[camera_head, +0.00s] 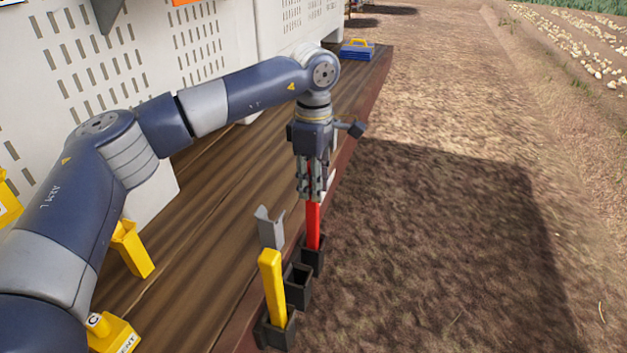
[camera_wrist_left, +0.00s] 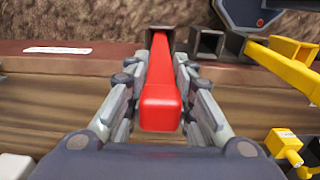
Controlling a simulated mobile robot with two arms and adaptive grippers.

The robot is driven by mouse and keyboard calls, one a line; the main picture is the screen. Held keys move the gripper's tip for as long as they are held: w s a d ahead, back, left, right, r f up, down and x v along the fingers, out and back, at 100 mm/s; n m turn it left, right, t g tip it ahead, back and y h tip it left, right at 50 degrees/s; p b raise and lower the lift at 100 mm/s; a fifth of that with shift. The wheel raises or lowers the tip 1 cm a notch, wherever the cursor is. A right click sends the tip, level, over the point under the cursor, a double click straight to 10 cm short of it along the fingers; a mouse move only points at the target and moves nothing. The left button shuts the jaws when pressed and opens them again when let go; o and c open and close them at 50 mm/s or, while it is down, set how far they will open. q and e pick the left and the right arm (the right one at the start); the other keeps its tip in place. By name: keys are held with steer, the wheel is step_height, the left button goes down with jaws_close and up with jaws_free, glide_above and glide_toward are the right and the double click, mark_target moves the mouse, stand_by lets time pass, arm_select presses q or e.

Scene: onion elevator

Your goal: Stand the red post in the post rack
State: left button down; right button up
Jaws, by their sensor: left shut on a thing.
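The red post (camera_head: 313,226) is upright below my left gripper (camera_head: 311,190), which is shut on its upper part. Its lower end is in the far socket of the black post rack (camera_head: 297,287). In the left wrist view the red post (camera_wrist_left: 160,100) lies between the two fingers of the left gripper (camera_wrist_left: 160,95), with its far end at a dark square socket. The rack's middle socket is empty. A yellow post (camera_head: 272,287) stands in the near socket. My right gripper is not in view.
A grey bracket (camera_head: 269,228) stands beside the rack. Yellow objects (camera_head: 132,248) are on the wooden deck (camera_head: 215,235) at the left, under my arm. A blue case (camera_head: 357,50) sits at the far end. Bare soil lies to the right.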

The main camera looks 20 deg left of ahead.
arm_select(q)
step_height(320, 180, down, 3)
steer(key=shift+b, duration=0.85)
steer(key=c, duration=1.3)
jaws_free()
